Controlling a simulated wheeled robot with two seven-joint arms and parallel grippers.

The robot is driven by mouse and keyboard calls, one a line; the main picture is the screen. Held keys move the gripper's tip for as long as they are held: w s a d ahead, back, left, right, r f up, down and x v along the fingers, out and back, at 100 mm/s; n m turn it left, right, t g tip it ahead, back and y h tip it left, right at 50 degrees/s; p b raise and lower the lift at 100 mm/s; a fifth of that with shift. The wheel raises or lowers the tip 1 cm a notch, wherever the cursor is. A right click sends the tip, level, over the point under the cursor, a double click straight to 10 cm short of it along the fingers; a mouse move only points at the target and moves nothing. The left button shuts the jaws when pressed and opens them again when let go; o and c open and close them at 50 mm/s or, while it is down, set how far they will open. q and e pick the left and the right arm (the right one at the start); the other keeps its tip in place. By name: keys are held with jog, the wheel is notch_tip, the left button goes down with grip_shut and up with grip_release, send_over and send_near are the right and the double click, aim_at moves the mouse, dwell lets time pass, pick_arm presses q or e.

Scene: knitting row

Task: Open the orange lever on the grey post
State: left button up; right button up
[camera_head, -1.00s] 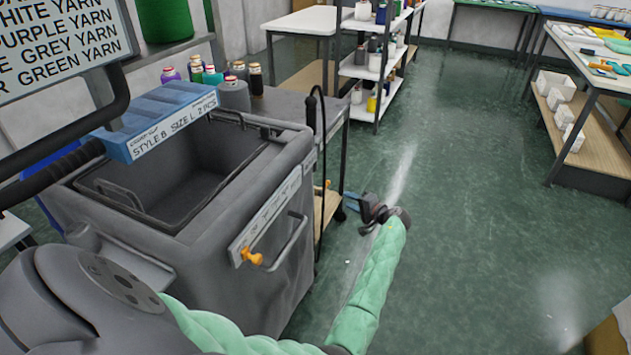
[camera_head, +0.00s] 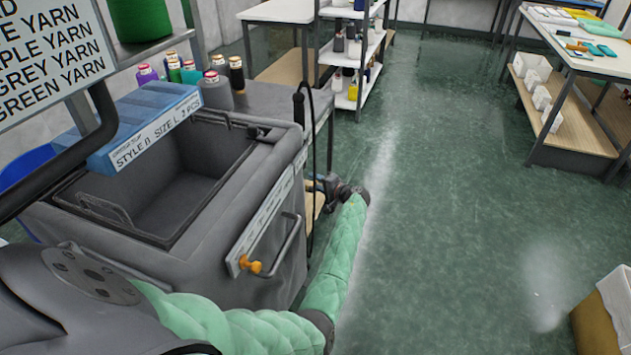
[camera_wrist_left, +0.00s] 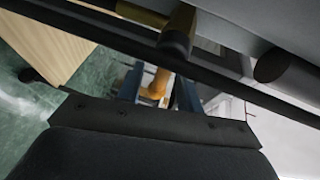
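My left gripper (camera_head: 322,184) is at the far right corner of the grey cart-like machine, its fingertips hidden behind the corner in the head view. In the left wrist view an orange lever (camera_wrist_left: 157,85) stands between its two dark blue fingers (camera_wrist_left: 160,92). The fingers look apart, with a gap beside the lever. A tan and dark round piece (camera_wrist_left: 179,35) is just beyond the lever; I cannot tell whether it is the grey post. A second orange knob (camera_head: 252,266) sits at the near end of the machine's side strip. My right gripper is not in view.
The grey machine (camera_head: 270,200) has an open bin and a side handle (camera_head: 285,245). A thin black hooked pole (camera_head: 309,180) rises near my left gripper. A dark bar (camera_wrist_left: 110,38) crosses the left wrist view close by.

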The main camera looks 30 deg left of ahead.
pick_arm(q)
jog(key=shift+a+f, duration=0.1)
jog(key=shift+a, duration=0.1)
grip_shut()
